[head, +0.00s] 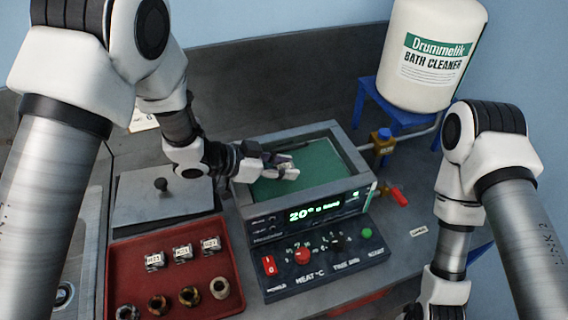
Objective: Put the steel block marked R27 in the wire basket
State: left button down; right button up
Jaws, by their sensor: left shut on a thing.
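My left gripper (282,167) is over the green bath (318,182), shut on a small pale-grey thing (287,166) that its fingers mostly hide. I cannot read a mark on it or tell whether it touches the liquid. Three small steel blocks (183,252) with white labels sit in a row in the red tray (205,228); their labels are too small to read surely. I cannot make out a wire basket. My right arm comes down at the right, and its gripper is below the picture edge.
The bath's control panel (318,260) has knobs and a red switch. A grey lid with a black knob (161,184) lies left of the bath. Several rings (189,296) are in the tray's front. A cleaner drum (430,55) stands on a blue stool (372,98) behind.

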pick_arm(q)
jog(key=c, duration=0.8)
grip_release()
jog(key=shift+s+r, duration=0.1)
jog(key=shift+r, duration=0.35)
jog(key=b+v, duration=0.1)
jog(key=v, duration=1.1)
jog(key=shift+r, duration=0.25)
jog(key=shift+d, duration=0.1)
